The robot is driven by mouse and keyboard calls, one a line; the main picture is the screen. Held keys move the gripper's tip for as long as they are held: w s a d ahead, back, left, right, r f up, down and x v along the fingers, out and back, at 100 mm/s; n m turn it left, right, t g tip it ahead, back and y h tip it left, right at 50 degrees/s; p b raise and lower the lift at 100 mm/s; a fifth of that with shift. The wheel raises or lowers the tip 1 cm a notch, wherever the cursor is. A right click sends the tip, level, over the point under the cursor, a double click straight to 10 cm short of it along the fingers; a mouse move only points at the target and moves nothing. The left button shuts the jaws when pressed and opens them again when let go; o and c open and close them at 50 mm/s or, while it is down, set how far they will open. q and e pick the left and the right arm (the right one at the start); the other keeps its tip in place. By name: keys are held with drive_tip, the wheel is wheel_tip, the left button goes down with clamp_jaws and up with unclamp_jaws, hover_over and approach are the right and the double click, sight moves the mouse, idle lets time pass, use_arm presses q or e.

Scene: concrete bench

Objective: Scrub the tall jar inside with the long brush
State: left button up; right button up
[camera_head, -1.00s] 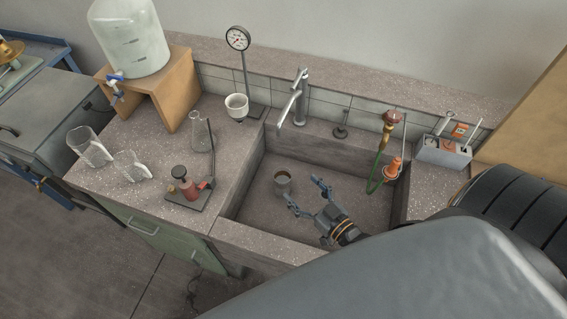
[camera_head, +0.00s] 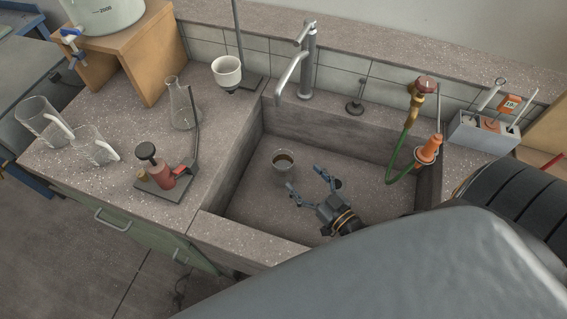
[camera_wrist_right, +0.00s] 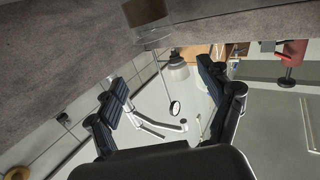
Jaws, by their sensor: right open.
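A grey caddy (camera_head: 483,133) on the right counter holds several upright handles and an orange tag; I cannot make out which is the long brush. My left gripper is out of view.
The sink (camera_head: 240,228) has high walls. A tap (camera_head: 296,65) and a green hose (camera_head: 397,155) overhang it.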

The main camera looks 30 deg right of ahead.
sight(277, 154)
drive_tip(key=w+f, duration=0.1)
drive_tip(key=w, duration=0.2)
drive_tip(key=w+f+b, duration=0.1)
drive_tip(key=w, duration=0.2)
drive_tip(key=w+f, duration=0.1)
drive_tip(key=w, duration=0.2)
drive_tip(key=shift+w+a+f+b, duration=0.25)
drive_tip(key=shift+a+f+b, duration=0.1)
drive_tip(key=shift+a+b, duration=0.05)
drive_tip(key=w, duration=0.3)
drive_tip(key=w+a+f, duration=0.1)
drive_tip(key=w, duration=0.1)
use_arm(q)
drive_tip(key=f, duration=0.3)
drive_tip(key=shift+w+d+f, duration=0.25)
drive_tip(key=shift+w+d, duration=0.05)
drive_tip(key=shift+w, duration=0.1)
use_arm(e)
drive_tip(key=shift+r, duration=0.1)
drive_tip(key=shift+s+d, duration=0.1)
clamp_jaws()
